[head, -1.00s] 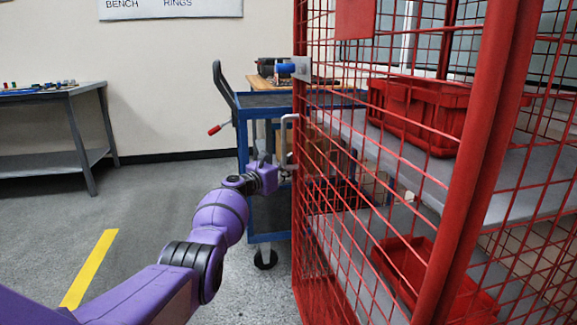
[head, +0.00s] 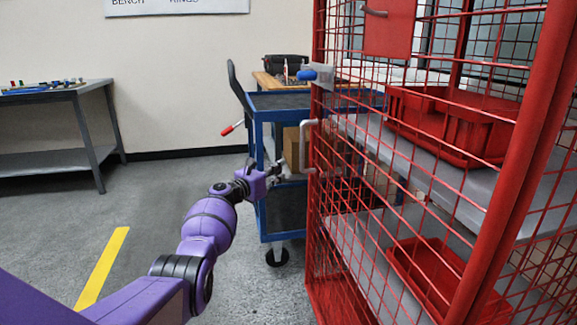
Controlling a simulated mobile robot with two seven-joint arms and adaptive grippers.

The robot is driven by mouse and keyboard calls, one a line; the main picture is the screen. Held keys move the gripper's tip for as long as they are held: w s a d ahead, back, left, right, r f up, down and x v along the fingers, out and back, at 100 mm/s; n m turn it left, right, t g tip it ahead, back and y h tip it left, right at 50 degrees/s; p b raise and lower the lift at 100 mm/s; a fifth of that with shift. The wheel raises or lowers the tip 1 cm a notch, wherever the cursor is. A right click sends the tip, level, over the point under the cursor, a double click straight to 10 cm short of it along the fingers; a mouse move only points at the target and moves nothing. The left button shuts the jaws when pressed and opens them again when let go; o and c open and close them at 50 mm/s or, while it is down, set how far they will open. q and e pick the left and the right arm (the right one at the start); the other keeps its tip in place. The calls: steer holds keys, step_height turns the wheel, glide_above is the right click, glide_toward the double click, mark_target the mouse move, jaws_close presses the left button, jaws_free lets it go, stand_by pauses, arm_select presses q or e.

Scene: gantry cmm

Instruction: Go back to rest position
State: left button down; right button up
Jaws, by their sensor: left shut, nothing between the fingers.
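My left arm comes in from the lower left. Its left gripper (head: 281,170) is shut with nothing between the fingers. It shows in front of the blue trolley, just left of the grey upright handle (head: 304,146) on the edge of the red mesh door (head: 375,160). The fingertips are small here, and I cannot tell whether they touch the lower end of the handle. My right gripper is not in view.
A blue trolley (head: 262,108) with a cardboard box (head: 292,147) stands behind my gripper. Behind the mesh, red bins (head: 455,150) sit on grey shelves (head: 482,186). A workbench (head: 52,93) stands far left. The floor around the yellow stripe (head: 102,268) is clear.

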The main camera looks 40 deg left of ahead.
arm_select(q)
steer(key=shift+s+a+p, duration=0.15)
steer(key=shift+s+a, duration=0.5)
steer(key=shift+s, duration=0.3)
steer(key=shift+s+a+p, duration=0.15)
steer(key=shift+s+a, duration=0.5)
steer(key=shift+s, duration=0.3)
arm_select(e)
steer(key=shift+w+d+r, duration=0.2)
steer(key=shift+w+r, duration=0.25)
